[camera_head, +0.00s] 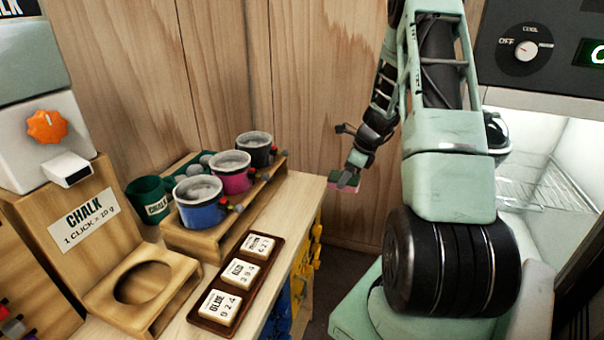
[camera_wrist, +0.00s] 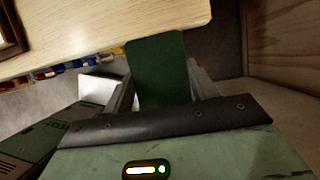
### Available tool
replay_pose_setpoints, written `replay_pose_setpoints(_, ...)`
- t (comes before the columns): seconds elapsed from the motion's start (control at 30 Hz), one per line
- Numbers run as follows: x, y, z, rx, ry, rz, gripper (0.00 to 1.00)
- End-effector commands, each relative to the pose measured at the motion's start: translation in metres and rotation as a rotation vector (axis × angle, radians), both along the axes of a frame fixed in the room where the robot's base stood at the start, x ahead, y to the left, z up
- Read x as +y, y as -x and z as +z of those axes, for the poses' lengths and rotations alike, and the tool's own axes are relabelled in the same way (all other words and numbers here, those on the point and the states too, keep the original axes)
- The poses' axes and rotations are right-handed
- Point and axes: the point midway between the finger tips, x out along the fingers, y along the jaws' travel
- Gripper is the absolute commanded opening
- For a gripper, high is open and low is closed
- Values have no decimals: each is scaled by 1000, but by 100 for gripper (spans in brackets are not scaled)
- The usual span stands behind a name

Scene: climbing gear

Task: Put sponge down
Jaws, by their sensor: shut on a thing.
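The sponge (camera_wrist: 158,62) has a dark green face in the wrist view and sits between my gripper's fingers. In the head view the sponge (camera_head: 346,188) shows small, with a pink edge under the fingertips. My gripper (camera_head: 349,180) is shut on it, beside the right end of the wooden table (camera_head: 300,190). In the wrist view my gripper (camera_wrist: 163,90) holds the sponge with its far end overlapping the table's edge (camera_wrist: 90,35). I cannot tell whether the sponge touches the table.
A wooden rack holds blue (camera_head: 200,208), pink (camera_head: 230,180) and black (camera_head: 254,154) cups of chalk. A green chalk cup (camera_head: 150,196) stands left of them. A brown tray (camera_head: 250,288) of labelled blocks lies in front. The table's back right corner looks bare.

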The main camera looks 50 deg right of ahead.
Motion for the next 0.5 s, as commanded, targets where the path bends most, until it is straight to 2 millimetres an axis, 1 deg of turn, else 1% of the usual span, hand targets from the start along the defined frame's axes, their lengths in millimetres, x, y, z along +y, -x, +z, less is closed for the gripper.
replay_pose_setpoints(0.03,7,-14,4,1,-2,6,36)
replay_pose_setpoints(0.3,34,-78,5,0,-1,8,36)
replay_pose_setpoints(0.4,42,-98,4,0,0,8,36)
replay_pose_setpoints(0.5,47,-112,3,0,0,6,36)
